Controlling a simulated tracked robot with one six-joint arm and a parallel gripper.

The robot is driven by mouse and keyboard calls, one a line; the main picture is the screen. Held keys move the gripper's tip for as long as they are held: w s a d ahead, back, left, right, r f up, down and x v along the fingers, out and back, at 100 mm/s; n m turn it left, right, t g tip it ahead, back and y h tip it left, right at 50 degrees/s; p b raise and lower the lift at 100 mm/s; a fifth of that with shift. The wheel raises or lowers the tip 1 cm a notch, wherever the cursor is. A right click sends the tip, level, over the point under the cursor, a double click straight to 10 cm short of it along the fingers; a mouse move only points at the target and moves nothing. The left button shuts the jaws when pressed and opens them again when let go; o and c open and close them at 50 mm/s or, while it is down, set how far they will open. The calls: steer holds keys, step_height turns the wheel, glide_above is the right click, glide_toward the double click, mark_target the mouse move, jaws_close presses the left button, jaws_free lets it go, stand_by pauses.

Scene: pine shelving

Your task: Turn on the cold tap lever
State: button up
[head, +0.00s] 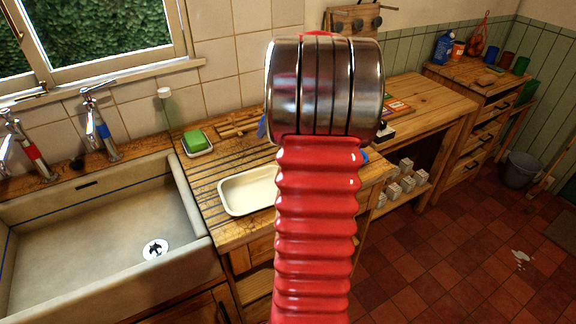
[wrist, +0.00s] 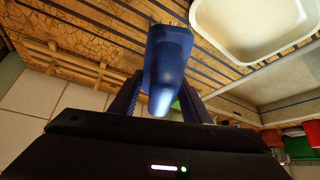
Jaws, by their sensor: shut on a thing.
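The cold tap (head: 103,130) with a blue band stands behind the sink, at the left of the head view. Its metal lever (head: 97,90) is at the top. The hot tap (head: 28,148) with a red band is left of it. My gripper (wrist: 162,80) is shut on a blue object (wrist: 170,50) with a rounded end; I cannot tell what it is. In the head view my red ribbed arm hides most of the gripper, with only small blue bits showing on either side. The gripper is over the wooden counter, right of and apart from the cold tap.
The sink (head: 95,235) is at left. On the slatted drainboard are a cream tray (head: 242,192) and a green sponge in a dish (head: 197,142). A clear bottle (head: 168,108) stands behind, between the cold tap and the sponge. The window (head: 75,73) is above the taps.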

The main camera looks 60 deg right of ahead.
steer(key=shift+f, duration=3.15)
steer(key=shift+f, duration=1.85)
steer(key=shift+f, duration=0.1)
steer(key=o, duration=0.9)
steer(key=shift+o, duration=0.2)
steer(key=v, duration=1.2)
